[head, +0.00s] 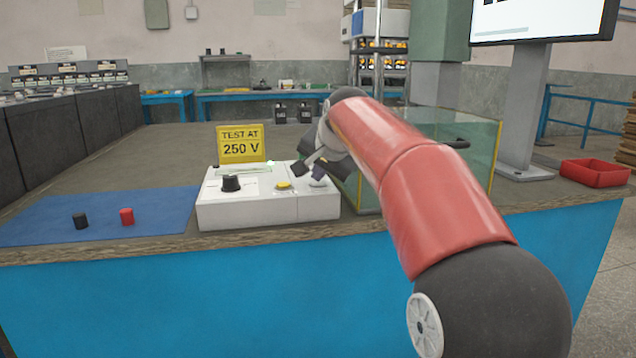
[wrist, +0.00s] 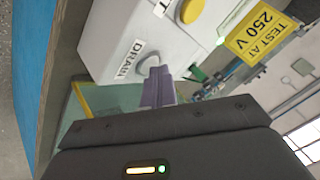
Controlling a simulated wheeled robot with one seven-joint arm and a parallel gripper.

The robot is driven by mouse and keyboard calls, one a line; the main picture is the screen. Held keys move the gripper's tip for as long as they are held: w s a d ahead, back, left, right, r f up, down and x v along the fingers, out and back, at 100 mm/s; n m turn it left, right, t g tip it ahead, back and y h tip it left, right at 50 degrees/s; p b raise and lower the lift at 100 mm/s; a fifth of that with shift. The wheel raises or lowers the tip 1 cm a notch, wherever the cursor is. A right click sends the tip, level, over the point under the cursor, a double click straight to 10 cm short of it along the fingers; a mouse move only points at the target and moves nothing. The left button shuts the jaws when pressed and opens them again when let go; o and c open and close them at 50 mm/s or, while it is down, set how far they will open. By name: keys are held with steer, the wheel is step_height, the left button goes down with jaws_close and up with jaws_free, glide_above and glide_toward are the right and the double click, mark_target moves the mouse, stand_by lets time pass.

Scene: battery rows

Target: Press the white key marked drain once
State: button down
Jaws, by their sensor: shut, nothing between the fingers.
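The white test box (head: 240,213) stands on the bench, with a black knob (head: 231,183) and a yellow key (head: 284,185) on top. The white drain key (head: 318,183) is at the box's right end, partly hidden by my gripper. In the wrist view the label DRAIN (wrist: 129,60) lies beside the pale key (wrist: 149,61). My gripper (head: 318,171) is shut and empty, its fingertips (wrist: 157,72) pointing at that key, very close above it or touching. I cannot tell whether they touch it or whether it is pressed down.
A glass-walled tank (head: 482,165) stands just right of the box, behind my arm. A yellow TEST AT 250 V sign (head: 241,144) stands behind the box. A blue mat (head: 50,219) with black (head: 80,221) and red (head: 127,216) caps lies left. A red tray (head: 595,173) is far right.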

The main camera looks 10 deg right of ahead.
mark_target(319, 185)
steer(key=shift+r, duration=0.1)
steer(key=shift+r+p, duration=0.75)
steer(key=shift+p, duration=0.1)
step_height(319, 185, up, 5)
steer(key=p, duration=0.5)
stand_by(0.4)
steer(key=s+f+n+g, duration=0.1)
steer(key=s+f+n, duration=0.1)
steer(key=s+f, duration=0.5)
steer(key=s+f+n+g, duration=0.1)
steer(key=s+f+n, duration=0.2)
steer(key=s, duration=1.4)
steer(key=s+f+n+g+h, duration=0.1)
steer(key=s+f+n, duration=0.1)
steer(key=s+f, duration=0.9)
steer(key=shift+s+f+n+g, duration=0.15)
steer(key=shift+s+n+g, duration=0.2)
steer(key=shift+s, duration=0.5)
